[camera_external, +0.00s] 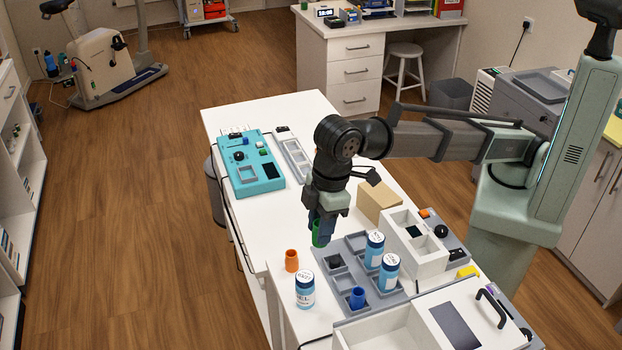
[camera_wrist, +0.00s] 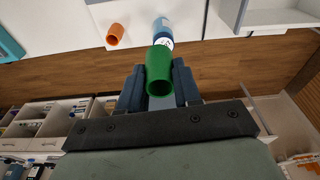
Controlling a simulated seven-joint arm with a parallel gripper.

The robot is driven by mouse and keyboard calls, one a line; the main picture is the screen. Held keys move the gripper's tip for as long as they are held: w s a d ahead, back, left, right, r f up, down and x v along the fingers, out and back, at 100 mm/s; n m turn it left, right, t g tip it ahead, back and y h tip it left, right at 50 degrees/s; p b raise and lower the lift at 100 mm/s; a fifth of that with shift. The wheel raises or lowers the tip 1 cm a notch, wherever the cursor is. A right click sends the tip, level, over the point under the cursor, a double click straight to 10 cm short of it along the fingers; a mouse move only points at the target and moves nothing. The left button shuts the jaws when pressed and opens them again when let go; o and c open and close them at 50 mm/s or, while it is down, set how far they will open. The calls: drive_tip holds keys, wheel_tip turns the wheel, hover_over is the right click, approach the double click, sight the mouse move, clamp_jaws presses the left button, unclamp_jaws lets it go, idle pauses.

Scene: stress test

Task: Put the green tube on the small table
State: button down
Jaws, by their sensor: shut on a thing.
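The green tube (camera_external: 317,233) is between the fingers of my gripper (camera_external: 322,226), above the white worktop (camera_external: 286,316), near its left edge. In the wrist view the tube (camera_wrist: 159,72) shows its open end, and my gripper (camera_wrist: 158,90) is shut on it with a dark blue finger on each side. The tube is clear of the things below. A white table surface (camera_external: 229,117) extends behind, with a teal device on it. Which surface is the small table I cannot tell for sure.
An orange tube (camera_external: 291,261) and a blue-and-white bottle (camera_external: 305,289) stand near the worktop's left edge. A grey tray (camera_external: 394,298) holds two more bottles and a blue tube (camera_external: 357,298). A cardboard box (camera_external: 377,201) and white compartment box (camera_external: 428,264) stand close by.

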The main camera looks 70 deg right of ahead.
drive_tip(key=shift+s+d+f+m, duration=0.2)
drive_tip(key=shift+d+m, duration=0.1)
drive_tip(key=shift+d, duration=0.15)
wheel_tip(320, 180, down, 18)
drive_tip(key=shift+r, duration=0.1)
idle(0.3)
drive_tip(key=c, duration=0.8)
unclamp_jaws()
drive_tip(key=r, duration=0.8)
drive_tip(key=s+d+r, duration=0.1)
drive_tip(key=r, duration=0.3)
drive_tip(key=shift+s+d, duration=0.1)
